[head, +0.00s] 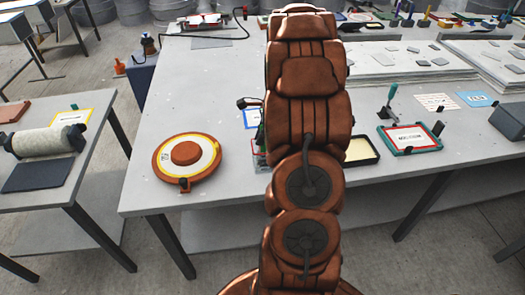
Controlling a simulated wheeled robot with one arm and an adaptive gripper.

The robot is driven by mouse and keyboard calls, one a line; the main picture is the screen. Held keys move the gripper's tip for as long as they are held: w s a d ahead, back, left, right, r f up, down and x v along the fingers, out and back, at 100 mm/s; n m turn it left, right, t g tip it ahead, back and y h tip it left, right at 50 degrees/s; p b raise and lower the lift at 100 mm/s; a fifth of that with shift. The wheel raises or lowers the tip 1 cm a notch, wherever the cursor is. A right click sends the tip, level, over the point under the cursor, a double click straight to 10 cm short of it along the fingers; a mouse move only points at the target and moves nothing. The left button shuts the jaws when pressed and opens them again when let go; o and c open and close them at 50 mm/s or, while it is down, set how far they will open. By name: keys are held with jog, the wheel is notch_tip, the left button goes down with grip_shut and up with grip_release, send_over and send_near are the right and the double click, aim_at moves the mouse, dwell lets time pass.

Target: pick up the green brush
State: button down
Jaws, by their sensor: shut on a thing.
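My copper-coloured arm fills the middle of the head view and covers part of the table. My gripper cannot be made out; the arm seems to hide it. I cannot clearly identify the green brush. A small sliver of green also shows at the arm's left edge, mostly hidden.
The grey table (230,90) carries a round orange-and-white mould (187,157) on the left and a yellow-filled dark tray (361,151). Stacked pale sheets (400,65) lie at the back right. A side table with a roller (45,142) stands at left.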

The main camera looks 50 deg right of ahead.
notch_tip(320, 180, up, 18)
jog(key=b, duration=0.4)
jog(key=shift+b, duration=0.4)
dwell(0.4)
